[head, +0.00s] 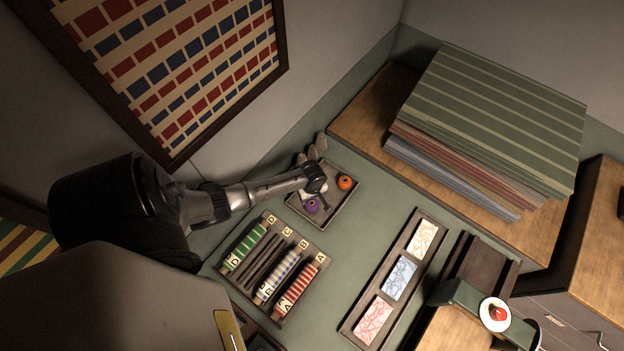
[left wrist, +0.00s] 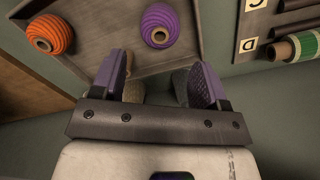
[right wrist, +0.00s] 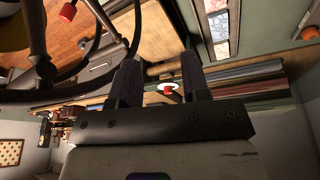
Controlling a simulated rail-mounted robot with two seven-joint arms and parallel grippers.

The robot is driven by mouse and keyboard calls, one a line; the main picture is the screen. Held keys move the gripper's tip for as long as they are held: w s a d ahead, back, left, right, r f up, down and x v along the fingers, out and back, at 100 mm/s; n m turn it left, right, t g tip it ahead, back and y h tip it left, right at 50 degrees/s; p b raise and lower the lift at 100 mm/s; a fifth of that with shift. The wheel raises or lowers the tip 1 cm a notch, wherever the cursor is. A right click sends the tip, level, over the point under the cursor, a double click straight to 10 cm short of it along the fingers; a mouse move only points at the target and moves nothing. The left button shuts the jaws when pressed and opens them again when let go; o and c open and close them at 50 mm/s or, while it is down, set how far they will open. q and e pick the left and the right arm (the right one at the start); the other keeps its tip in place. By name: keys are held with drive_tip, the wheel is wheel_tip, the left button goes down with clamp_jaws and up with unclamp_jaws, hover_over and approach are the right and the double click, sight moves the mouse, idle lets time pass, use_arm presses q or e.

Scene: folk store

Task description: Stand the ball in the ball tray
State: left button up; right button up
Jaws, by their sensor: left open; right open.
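The ball tray (head: 336,207) is a shallow grey-brown tray on the green counter. It holds an orange ball (head: 345,182) and a purple ball (head: 312,206). In the left wrist view the orange ball (left wrist: 47,30) and the purple ball (left wrist: 158,25) show hollow cores. My left gripper (left wrist: 160,82) is open at the tray's edge, jaws pointing down. A tan thing (left wrist: 133,90) and a grey one show between or behind its fingers; I cannot tell if they touch. My right gripper (right wrist: 162,82) is open and empty, away from the tray; the head view does not show it clearly.
A lettered rack (head: 275,268) of striped rolls stands just in front of the tray. Grey rounded things (head: 318,147) lie behind it by the wall. A holder with patterned cards (head: 398,277), folded striped cloths (head: 490,120) and a white dish (head: 494,314) are to the right.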

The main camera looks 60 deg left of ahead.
use_arm(q)
drive_tip(key=s+d+r+m+t+p, duration=0.1)
drive_tip(key=s+d+r+m, duration=0.3)
drive_tip(key=r, duration=0.5)
drive_tip(key=s+d+r+m+t+p, duration=0.1)
drive_tip(key=s+d+r+m, duration=0.3)
drive_tip(key=d+r+m, duration=0.4)
drive_tip(key=s+d+r+m+t+p, duration=0.1)
drive_tip(key=s+d+r+m, duration=0.3)
drive_tip(key=r, duration=0.6)
drive_tip(key=d+m, duration=0.2)
drive_tip(key=m, duration=0.1)
drive_tip(key=shift+s+d+r+t, duration=0.3)
drive_tip(key=shift+s+d, duration=0.05)
drive_tip(key=shift+d, duration=0.05)
use_arm(e)
wheel_tip(320, 180, up, 4)
drive_tip(key=shift+r, duration=0.1)
